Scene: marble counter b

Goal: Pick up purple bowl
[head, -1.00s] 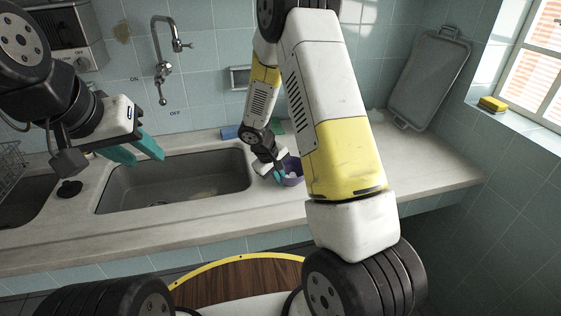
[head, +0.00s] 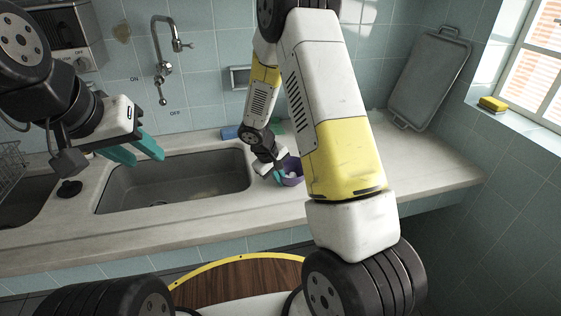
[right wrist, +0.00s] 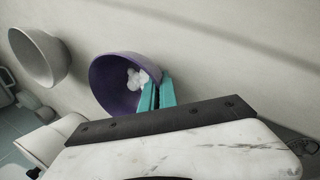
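The purple bowl (head: 293,179) stands on the counter right of the sink, partly hidden by my right arm in the head view. In the right wrist view the purple bowl (right wrist: 112,88) shows its inside, with small white lumps in it. My right gripper (right wrist: 157,92) has its teal fingers close together at the bowl's rim, one over the inside and one at the outer edge, with the wall between them. It also shows in the head view (head: 277,174). My left gripper (head: 136,150) is open and empty above the sink's left part.
A white bowl (right wrist: 38,57) stands near the purple one in the right wrist view. The sink (head: 175,185) lies to the left, with a faucet (head: 165,60) above. A blue item (head: 230,132) lies by the wall. A tray (head: 430,80) leans at the right. The counter's right end is clear.

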